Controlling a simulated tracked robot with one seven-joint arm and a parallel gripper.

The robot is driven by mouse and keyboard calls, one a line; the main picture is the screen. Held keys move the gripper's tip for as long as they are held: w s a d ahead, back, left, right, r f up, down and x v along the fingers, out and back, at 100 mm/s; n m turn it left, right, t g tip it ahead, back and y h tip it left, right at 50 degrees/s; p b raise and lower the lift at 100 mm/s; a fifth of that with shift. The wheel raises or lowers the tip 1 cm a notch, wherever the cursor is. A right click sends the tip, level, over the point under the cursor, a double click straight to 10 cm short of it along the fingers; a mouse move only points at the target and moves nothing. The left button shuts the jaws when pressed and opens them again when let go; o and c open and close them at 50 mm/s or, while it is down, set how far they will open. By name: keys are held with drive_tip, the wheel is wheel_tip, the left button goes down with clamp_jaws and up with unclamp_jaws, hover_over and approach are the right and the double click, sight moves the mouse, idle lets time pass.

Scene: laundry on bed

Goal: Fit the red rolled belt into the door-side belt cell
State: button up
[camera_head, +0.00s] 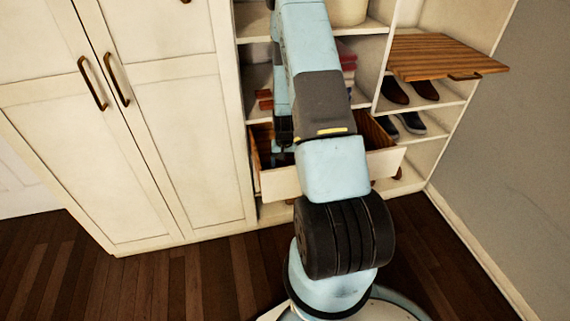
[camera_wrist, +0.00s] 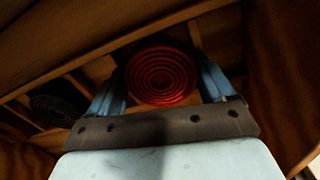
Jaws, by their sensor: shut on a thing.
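The red rolled belt (camera_wrist: 160,77) is a flat spiral coil. In the wrist view it sits between the two blue fingers of my gripper (camera_wrist: 162,84), which are shut on it. Wooden dividers of the drawer's belt cells (camera_wrist: 72,85) show around it. I cannot tell whether the belt rests on a cell floor or is held above it. In the head view the open drawer (camera_head: 283,184) is partly hidden behind my arm, and the belt and fingertips cannot be made out there.
A dark rolled belt (camera_wrist: 57,108) lies in a cell at the left of the wrist view. In the head view, tall closed cabinet doors (camera_head: 180,120) stand left of the drawer. A slatted wooden board (camera_head: 445,55) juts out at upper right, above shelves with shoes (camera_head: 410,123).

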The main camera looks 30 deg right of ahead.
drive_tip(key=o, duration=1.1)
drive_tip(key=shift+s+a+f, duration=0.1)
drive_tip(key=shift+s+f, duration=0.2)
drive_tip(key=shift+s, duration=0.1)
drive_tip(key=shift+w+r, duration=0.15)
drive_tip(key=shift+r, duration=0.3)
wheel_tip(320, 180, up, 12)
wheel_tip(320, 180, up, 14)
drive_tip(key=n+t, duration=0.1)
hover_over(285, 165)
drive_tip(key=a, duration=0.5)
drive_tip(key=s+a+r+n+t, duration=0.1)
drive_tip(key=s+a+r, duration=0.2)
drive_tip(key=r, duration=0.3)
drive_tip(key=s+a+r+n+t, duration=0.1)
drive_tip(key=s+a+r, duration=0.2)
drive_tip(key=r, duration=0.3)
drive_tip(key=s+a+r+n+t, duration=0.1)
drive_tip(key=s+a+r, duration=0.2)
drive_tip(key=s+r, duration=0.3)
drive_tip(key=s+a+r+n+t, duration=0.1)
drive_tip(key=s+a+r, duration=0.3)
drive_tip(key=s, duration=0.9)
wheel_tip(285, 165, up, 3)
drive_tip(key=shift+a, duration=0.2)
drive_tip(key=shift+s, duration=0.1)
